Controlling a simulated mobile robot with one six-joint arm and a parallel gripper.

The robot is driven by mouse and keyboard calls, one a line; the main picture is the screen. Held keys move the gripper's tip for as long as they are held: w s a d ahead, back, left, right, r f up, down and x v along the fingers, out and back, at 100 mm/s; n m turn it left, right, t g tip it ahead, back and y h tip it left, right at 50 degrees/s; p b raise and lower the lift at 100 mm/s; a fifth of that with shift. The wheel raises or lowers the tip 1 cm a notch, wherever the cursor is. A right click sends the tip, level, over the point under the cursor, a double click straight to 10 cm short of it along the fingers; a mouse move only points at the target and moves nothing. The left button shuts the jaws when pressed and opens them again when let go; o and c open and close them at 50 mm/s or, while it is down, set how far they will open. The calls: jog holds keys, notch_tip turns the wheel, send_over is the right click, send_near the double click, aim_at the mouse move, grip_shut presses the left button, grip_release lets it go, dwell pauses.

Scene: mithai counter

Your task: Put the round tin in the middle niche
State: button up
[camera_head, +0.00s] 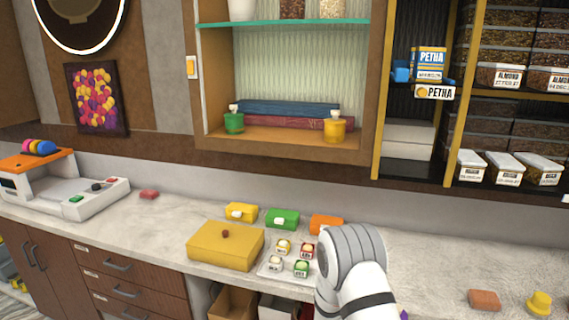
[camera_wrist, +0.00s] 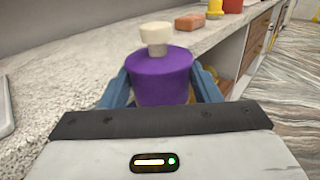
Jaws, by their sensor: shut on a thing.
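The round tin (camera_wrist: 160,82) is purple with a cream knob on top. In the wrist view my gripper (camera_wrist: 160,75) is shut on it, a blue finger on each side, and it looks upright. In the head view only a purple sliver (camera_head: 403,314) shows at the bottom edge beside my arm; my gripper is hidden there. An open wall niche (camera_head: 290,80) with a teal shelf is at the top centre.
A yellow box (camera_head: 225,250), several small boxes and a tray of small jars lie on the counter below the niche. A scale (camera_head: 65,187) stands at left. A brick-like block (camera_head: 484,299) and a yellow knobbed tin (camera_head: 539,304) lie at right.

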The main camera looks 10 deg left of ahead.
jog(key=shift+a, duration=0.25)
jog(key=shift+r, duration=0.1)
jog(key=shift+w+a+r+p, duration=0.1)
jog(key=shift+a+r+p, duration=0.1)
jog(key=shift+r+p, duration=0.2)
jog(key=w+a+r+n+t+y, duration=0.25)
jog(key=w+a+r, duration=0.25)
jog(key=a+r, duration=0.65)
jog(key=w+a+r+n+t+y, duration=0.2)
jog(key=w+a+r+y, duration=0.15)
jog(key=a+r, duration=0.85)
jog(key=s+a+r+n+t+y, duration=0.1)
jog(key=a+r, duration=0.3)
jog(key=r, duration=0.6)
jog(key=s+a+r+n+y, duration=0.3)
jog(key=a+r+y, duration=0.1)
jog(key=r, duration=0.6)
jog(key=s+a+r+n+t+y, duration=0.1)
jog(key=s+a+r+n+y, duration=0.1)
jog(key=r, duration=0.8)
jog(key=shift+s+a+r+t+y, duration=0.35)
jog(key=shift+s+a+y, duration=0.2)
jog(key=shift+a, duration=0.4)
